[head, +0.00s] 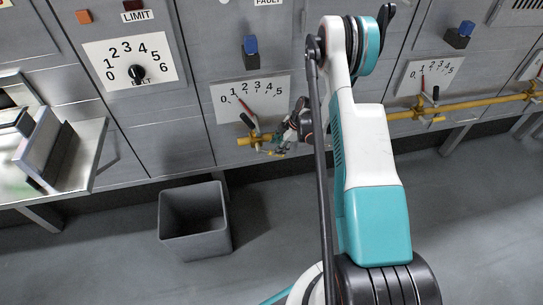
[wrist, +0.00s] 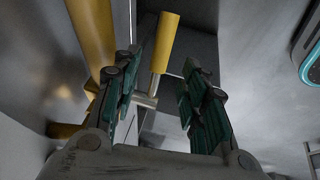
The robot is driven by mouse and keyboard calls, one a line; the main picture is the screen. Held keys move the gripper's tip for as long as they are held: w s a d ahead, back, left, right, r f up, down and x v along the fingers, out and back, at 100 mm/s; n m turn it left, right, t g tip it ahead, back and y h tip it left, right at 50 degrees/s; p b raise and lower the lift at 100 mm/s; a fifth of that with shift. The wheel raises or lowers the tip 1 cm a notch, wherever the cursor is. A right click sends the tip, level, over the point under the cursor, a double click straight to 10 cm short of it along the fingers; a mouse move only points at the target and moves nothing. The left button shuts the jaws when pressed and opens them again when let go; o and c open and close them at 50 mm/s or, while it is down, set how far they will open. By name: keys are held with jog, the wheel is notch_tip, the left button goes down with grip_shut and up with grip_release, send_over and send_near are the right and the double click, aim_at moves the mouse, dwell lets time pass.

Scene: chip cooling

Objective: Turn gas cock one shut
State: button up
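The yellow gas pipe (head: 470,103) runs along the cabinet fronts. The leftmost gas cock (head: 254,138) sits near its left end, below a dial with a red needle. My gripper (head: 272,149) is just right of and below this cock, small and partly blended with it in the head view. In the wrist view my gripper (wrist: 162,60) is open, with green-padded fingers apart. A yellow cock handle (wrist: 164,42) on a metal stem (wrist: 147,94) shows in the gap between the fingertips. I cannot tell whether either finger touches it. The pipe fills the wrist view's upper left (wrist: 92,35).
Another cock (head: 420,110) and a further one (head: 532,92) sit along the pipe to the right. A grey bin (head: 195,222) stands on the floor at left. A metal tray (head: 85,150) juts out at far left. Open floor lies in front.

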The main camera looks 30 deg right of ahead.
aim_at(269, 151)
jog(key=b+x, duration=0.2)
jog(key=x, duration=0.4)
jog(key=shift+w+a+f, duration=0.1)
jog(key=shift+f, duration=0.15)
grip_shut()
